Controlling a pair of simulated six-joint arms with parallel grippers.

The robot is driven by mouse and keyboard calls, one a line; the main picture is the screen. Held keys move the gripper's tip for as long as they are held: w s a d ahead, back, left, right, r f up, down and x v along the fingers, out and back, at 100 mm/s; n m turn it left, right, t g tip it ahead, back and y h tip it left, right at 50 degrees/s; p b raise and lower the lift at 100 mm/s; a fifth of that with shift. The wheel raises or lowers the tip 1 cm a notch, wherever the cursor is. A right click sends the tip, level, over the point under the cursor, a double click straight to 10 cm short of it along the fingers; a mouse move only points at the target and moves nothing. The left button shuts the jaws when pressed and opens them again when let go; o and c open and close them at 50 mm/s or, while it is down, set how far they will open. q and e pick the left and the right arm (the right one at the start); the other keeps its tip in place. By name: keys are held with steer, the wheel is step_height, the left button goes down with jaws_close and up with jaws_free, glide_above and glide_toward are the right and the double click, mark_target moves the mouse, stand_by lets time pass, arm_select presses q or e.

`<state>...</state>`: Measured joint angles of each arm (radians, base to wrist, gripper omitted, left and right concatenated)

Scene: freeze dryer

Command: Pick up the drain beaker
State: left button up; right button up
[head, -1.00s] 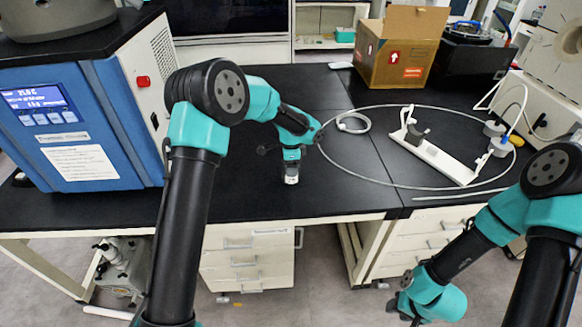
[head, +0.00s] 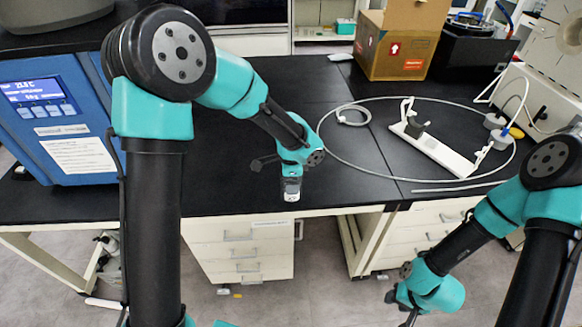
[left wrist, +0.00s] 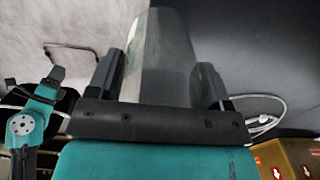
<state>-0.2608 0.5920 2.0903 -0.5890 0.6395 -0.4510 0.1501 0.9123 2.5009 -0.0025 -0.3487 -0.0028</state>
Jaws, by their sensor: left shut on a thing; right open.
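The drain beaker (head: 291,190) is a small clear vessel below my left wrist near the bench's front edge in the head view. My left gripper (head: 290,178) is shut on it. In the left wrist view the beaker (left wrist: 165,55) shows large and translucent grey between the two dark fingers of my left gripper (left wrist: 160,85). I cannot tell how high its base is above the bench. My right gripper (head: 405,308) is low at the bottom right of the head view, in front of the bench, open and far from the beaker; its fingers are partly hidden.
A blue freeze dryer (head: 70,130) stands on the left. A white stand (head: 440,153) lies inside a large loop of grey tubing (head: 345,172) on the right. A cardboard box (head: 400,45) is at the back. The black bench (head: 230,150) is clear around the beaker.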

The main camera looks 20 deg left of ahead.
arm_select(q)
steer(key=shift+s+d+r, duration=0.1)
steer(key=shift+s+d, duration=0.15)
steer(key=shift+s, duration=0.65)
